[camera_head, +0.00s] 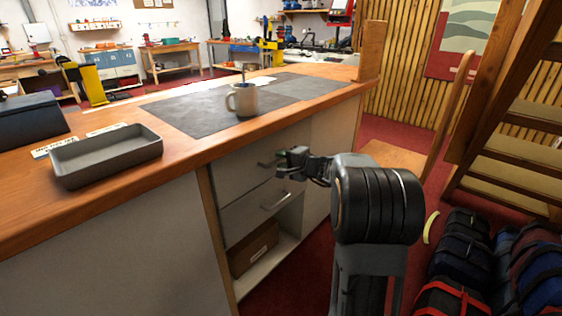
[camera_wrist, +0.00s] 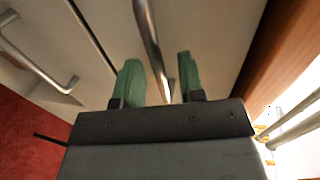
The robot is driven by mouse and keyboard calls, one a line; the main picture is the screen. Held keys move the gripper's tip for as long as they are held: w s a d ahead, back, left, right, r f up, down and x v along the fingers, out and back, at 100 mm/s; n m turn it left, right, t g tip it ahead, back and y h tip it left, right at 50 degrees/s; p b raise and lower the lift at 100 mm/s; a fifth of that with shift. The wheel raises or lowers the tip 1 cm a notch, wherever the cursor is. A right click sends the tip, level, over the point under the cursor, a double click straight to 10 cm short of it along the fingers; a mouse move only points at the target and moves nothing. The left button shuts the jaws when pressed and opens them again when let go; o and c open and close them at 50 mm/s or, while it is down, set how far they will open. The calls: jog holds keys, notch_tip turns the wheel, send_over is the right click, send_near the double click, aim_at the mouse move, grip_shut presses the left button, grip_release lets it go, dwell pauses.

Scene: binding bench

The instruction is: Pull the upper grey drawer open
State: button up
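The upper grey drawer (camera_head: 234,180) is under the bench top and looks flush with the cabinet. Its metal bar handle (camera_head: 265,164) shows just left of my gripper (camera_head: 281,157), partly hidden by it. In the wrist view the handle (camera_wrist: 149,35) runs between the two green fingertips of my gripper (camera_wrist: 160,80). The fingers are apart, with a gap visible on both sides of the bar, so they look open around it and not clamped. Whether either finger touches the bar I cannot tell.
Below is a second drawer with its own handle (camera_head: 276,202), and an open shelf holding a brown box (camera_head: 254,250). A grey tray (camera_head: 107,157) and a mug (camera_head: 242,99) stand on the bench top (camera_head: 190,150). A wooden chair (camera_head: 452,110) and bags (camera_head: 463,255) are at the right.

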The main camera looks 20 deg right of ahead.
jog(key=shift+w+a+f, duration=0.15)
jog(key=shift+w+a, duration=0.05)
jog(key=shift+w, duration=0.25)
jog(key=shift+c, duration=0.2)
grip_shut()
